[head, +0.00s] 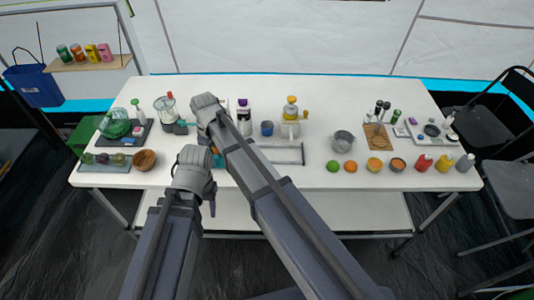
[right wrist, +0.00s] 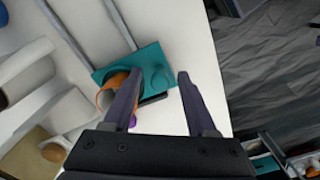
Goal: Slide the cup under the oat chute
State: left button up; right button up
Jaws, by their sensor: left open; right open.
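An orange cup (right wrist: 104,99) stands at the edge of a teal board (right wrist: 150,58) in the right wrist view, partly hidden behind one of my fingers. In the head view only a bit of orange and teal shows between my arms. My right gripper (right wrist: 160,78) is open, its fingers over the board, with the cup beside the left finger and not clearly between them. In the head view my right gripper (head: 207,112) is over the table, its fingers mostly hidden. My left gripper (head: 208,196) is open, lower and nearer the front edge. I cannot tell which part is the oat chute.
White tubular parts (right wrist: 25,75) and a rail (right wrist: 105,30) lie left of the board in the right wrist view. A wooden bowl (head: 144,159) is left of my arms on the table (head: 250,187). A metal pot (head: 343,141) and several fruits and bottles are to the right.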

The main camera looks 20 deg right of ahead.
jog(key=shift+r, duration=0.1)
notch_tip(320, 180, up, 7)
jog(key=p, duration=0.7)
jog(key=s+d+m, duration=0.8)
jog(key=s+d, duration=0.5)
jog(key=d, duration=0.4)
jog(key=s+a+n, duration=0.1)
jog(key=s+a, duration=0.2)
jog(key=a, duration=0.2)
jog(key=s+a+n+h, duration=0.1)
jog(key=s+a+n, duration=0.1)
jog(key=a, duration=0.4)
jog(key=shift+s, duration=0.5)
dwell(0.4)
